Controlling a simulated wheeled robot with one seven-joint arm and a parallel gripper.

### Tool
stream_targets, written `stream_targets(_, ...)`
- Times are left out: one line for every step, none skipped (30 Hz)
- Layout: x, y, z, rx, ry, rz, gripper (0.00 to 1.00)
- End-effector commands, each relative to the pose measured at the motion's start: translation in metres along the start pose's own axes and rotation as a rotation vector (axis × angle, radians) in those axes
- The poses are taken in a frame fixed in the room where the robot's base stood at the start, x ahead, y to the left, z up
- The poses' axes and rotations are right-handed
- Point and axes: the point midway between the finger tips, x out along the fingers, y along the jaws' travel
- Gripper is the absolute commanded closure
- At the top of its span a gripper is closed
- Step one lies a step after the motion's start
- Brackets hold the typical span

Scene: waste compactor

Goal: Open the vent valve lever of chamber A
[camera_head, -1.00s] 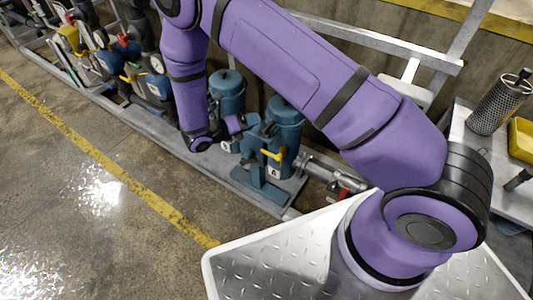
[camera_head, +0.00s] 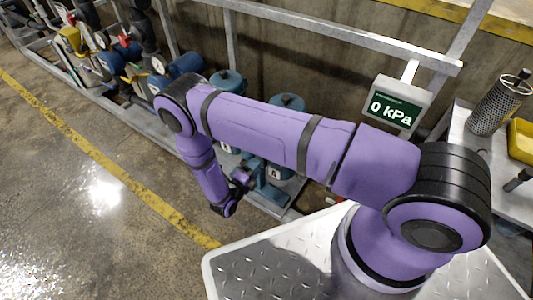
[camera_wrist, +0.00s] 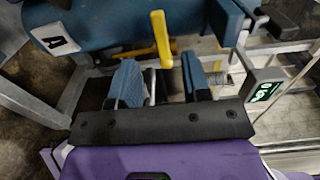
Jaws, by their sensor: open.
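The yellow vent lever (camera_wrist: 160,38) shows in the wrist view, standing roughly along the picture's vertical beside the blue body (camera_wrist: 120,20) of the unit with an "A" label (camera_wrist: 55,43). My gripper (camera_wrist: 159,62) is open, with a blue-padded finger on either side. The lever's lower end lies between the fingertips in the picture; I cannot tell whether it is between them in depth. I see no contact. In the head view, my gripper (camera_head: 242,180) is low in front of the blue chambers, and my arm hides the yellow lever. The right chamber's top (camera_head: 287,102) shows above my arm.
A second blue chamber (camera_head: 228,80) stands to the left. A display (camera_head: 395,105) reads 0 kPa. Metal frame rails (camera_head: 340,35) run behind. A side table at right holds a mesh cylinder (camera_head: 498,105) and a yellow bin (camera_head: 522,140). The floor at left is clear.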

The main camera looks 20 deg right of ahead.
Motion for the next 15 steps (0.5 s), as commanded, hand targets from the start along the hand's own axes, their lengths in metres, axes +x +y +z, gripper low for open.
stream_targets(0.01,0.0,-0.001,0.0,0.005,0.0,0.56)
stream_targets(0.016,0.0,-0.001,0.0,0.004,0.0,0.56)
stream_targets(0.023,0.0,-0.001,0.001,0.005,0.0,0.56)
stream_targets(0.029,0.0,-0.001,0.001,0.005,0.0,0.56)
stream_targets(0.034,0.0,-0.001,0.001,0.004,0.0,0.56)
stream_targets(0.041,0.0,-0.001,0.001,0.005,0.0,0.56)
stream_targets(0.046,0.0,-0.001,0.001,0.005,0.0,0.56)
stream_targets(0.051,0.0,-0.001,0.001,0.004,0.0,0.56)
stream_targets(0.057,0.0,-0.001,0.001,0.005,0.0,0.56)
stream_targets(0.061,0.0,-0.001,0.001,0.004,0.0,0.56)
stream_targets(0.065,0.0,-0.001,0.002,0.004,0.0,0.56)
stream_targets(0.069,0.0,0.0,0.002,0.003,0.0,0.56)
stream_targets(0.072,0.0,0.0,0.002,0.004,0.0,0.56)
stream_targets(0.074,0.0,0.0,0.002,0.004,0.0,0.56)
stream_targets(0.077,0.0,0.0,0.002,0.003,0.0,0.56)
